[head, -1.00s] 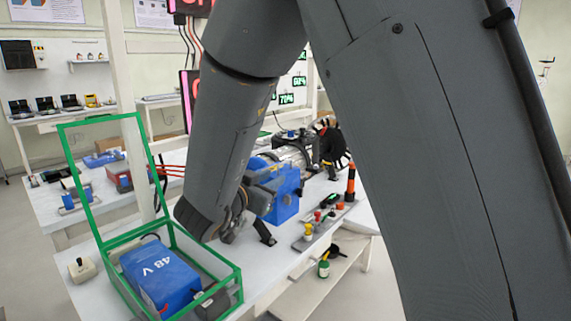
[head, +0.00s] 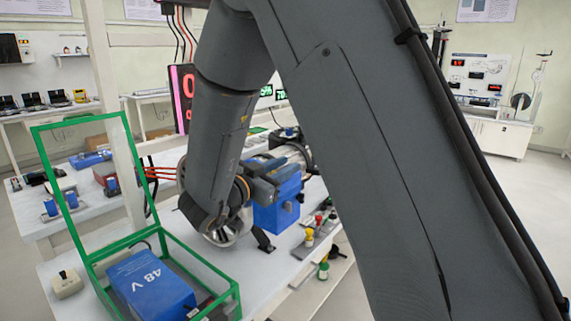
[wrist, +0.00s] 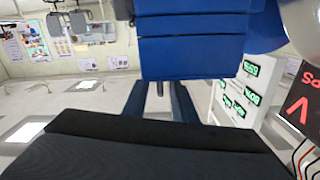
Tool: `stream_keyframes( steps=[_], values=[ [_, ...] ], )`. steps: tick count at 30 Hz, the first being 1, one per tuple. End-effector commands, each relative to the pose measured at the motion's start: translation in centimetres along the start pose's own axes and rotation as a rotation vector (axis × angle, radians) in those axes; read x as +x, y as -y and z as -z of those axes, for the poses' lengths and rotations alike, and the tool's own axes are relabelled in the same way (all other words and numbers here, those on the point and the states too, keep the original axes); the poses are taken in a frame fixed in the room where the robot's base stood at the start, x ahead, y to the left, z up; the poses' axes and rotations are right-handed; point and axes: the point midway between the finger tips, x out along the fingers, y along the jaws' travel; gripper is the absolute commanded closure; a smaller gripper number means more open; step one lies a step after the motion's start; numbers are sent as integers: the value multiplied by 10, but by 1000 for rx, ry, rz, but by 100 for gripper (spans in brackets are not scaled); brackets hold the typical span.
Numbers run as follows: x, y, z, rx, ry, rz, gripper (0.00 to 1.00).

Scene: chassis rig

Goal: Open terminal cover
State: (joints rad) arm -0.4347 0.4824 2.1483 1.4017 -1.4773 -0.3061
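A blue box (head: 277,206) sits at the near end of the metal motor (head: 291,155) on the white bench; I take it to be the terminal box. I cannot make out a separate cover in the head view. My gripper (head: 268,178) is at the box's upper left side, partly hidden by my arm. In the wrist view a ribbed blue block (wrist: 195,45) fills the top middle, just beyond my gripper (wrist: 160,100). The two dark fingers stand apart there, with a small grey piece showing between them. Whether they touch the block is unclear.
A green-framed case (head: 188,246) with its clear lid raised holds a blue 48 V battery (head: 150,280) at the front left. A small beige switch box (head: 67,284) stands beside it. Coloured buttons (head: 319,219) line the bench's right edge. A lit display panel (head: 181,95) stands behind.

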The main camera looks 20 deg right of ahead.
Motion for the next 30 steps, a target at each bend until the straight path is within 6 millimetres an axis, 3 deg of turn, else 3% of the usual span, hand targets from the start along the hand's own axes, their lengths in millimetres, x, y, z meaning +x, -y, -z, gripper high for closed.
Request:
stream_keyframes(
  steps=[11,16,30],
  values=[
    [6,2,-1,0,2,5,75],
    [6,2,-1,0,2,5,100],
    [6,3,0,2,1,7,100]
  ],
)
